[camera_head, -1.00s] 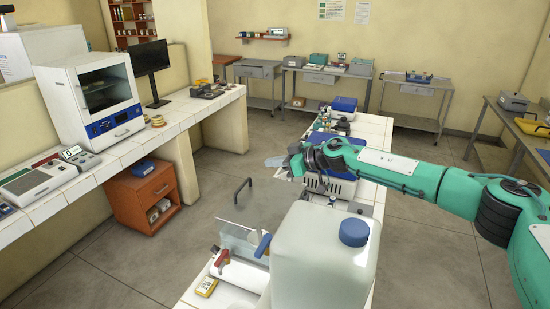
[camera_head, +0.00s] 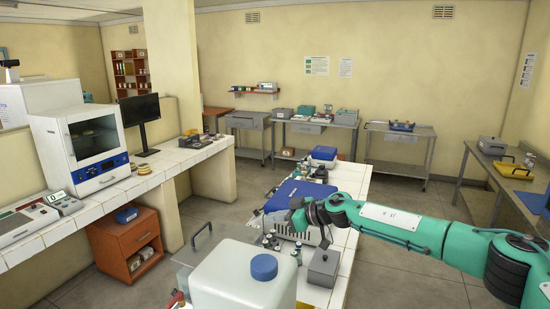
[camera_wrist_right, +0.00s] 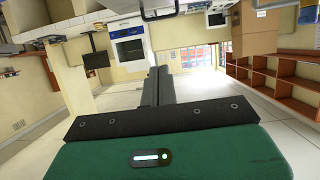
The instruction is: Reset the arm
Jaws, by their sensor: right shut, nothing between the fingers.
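My right arm comes in from the right in the head view, green with dark joints. Its right gripper (camera_head: 296,217) is over the white-tiled bench, in front of a box with a blue lid (camera_head: 292,196). Its fingertips are hard to make out there. In the right wrist view the gripper's dark fingers (camera_wrist_right: 157,84) lie together, shut, with nothing between them. My left gripper is not in view.
A large white jug with a blue cap (camera_head: 240,278) stands near at the bench's front. A grey box (camera_head: 323,267) sits right of it, below my arm. A white incubator (camera_head: 84,145) stands on the left counter.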

